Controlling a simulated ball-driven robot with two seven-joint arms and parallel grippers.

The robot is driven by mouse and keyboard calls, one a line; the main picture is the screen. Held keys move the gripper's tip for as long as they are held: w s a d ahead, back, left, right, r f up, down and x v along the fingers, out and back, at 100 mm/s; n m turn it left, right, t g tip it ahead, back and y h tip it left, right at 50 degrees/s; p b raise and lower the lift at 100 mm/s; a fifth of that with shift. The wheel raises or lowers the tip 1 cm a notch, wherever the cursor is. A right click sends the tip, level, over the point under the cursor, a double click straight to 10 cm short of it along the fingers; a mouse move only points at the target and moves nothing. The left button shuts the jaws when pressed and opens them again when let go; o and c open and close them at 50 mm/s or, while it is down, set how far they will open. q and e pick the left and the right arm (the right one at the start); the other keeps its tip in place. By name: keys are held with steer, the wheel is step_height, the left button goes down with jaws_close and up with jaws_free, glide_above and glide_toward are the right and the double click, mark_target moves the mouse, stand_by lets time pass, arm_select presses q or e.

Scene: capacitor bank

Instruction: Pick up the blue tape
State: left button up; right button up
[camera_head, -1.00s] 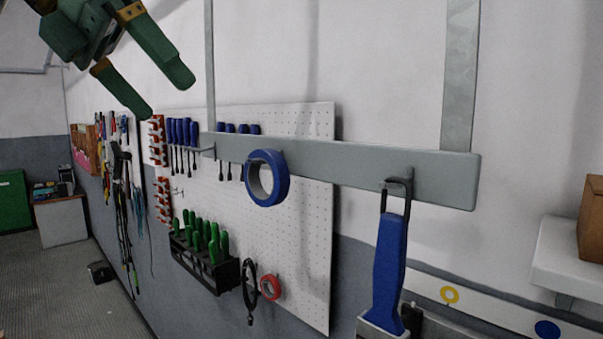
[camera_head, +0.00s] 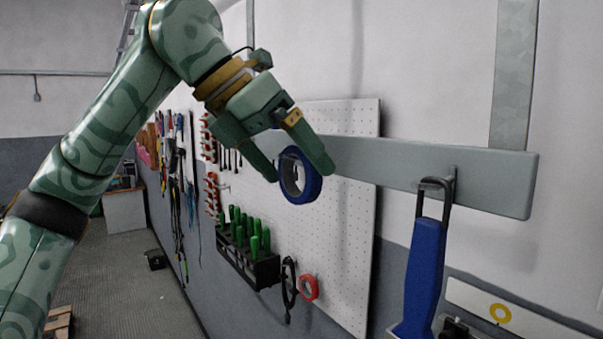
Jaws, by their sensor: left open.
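The blue tape (camera_head: 312,184) is a ring-shaped roll hanging at the grey metal rail (camera_head: 430,170), in the middle of the camera_head view. My left gripper (camera_head: 301,176) reaches in from the upper left. Its two green fingers are spread apart, one at the left of the roll and one in front of its upper right part. The fingers hide part of the roll's upper edge. I cannot tell whether they touch it. My right gripper is not in view.
A blue-handled tool (camera_head: 424,272) hangs from the rail at the right. Behind, a white pegboard (camera_head: 350,225) carries green-handled screwdrivers (camera_head: 247,228) in a black holder and a red tape roll (camera_head: 309,287). Open floor (camera_head: 125,285) lies at lower left.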

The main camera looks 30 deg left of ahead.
mark_target(297, 195)
arm_select(q)
steer(key=x, duration=0.3)
steer(key=shift+a+f+p, duration=0.2)
steer(key=shift+a+p, duration=0.1)
steer(key=shift+w+d+f, duration=0.1)
steer(key=shift+w+d, duration=0.1)
steer(key=shift+w, duration=0.05)
steer(key=shift+s+a, duration=0.1)
steer(key=shift+s, duration=0.1)
steer(key=c, duration=1.1)
steer(key=shift+o, duration=0.2)
steer(key=shift+w, duration=0.1)
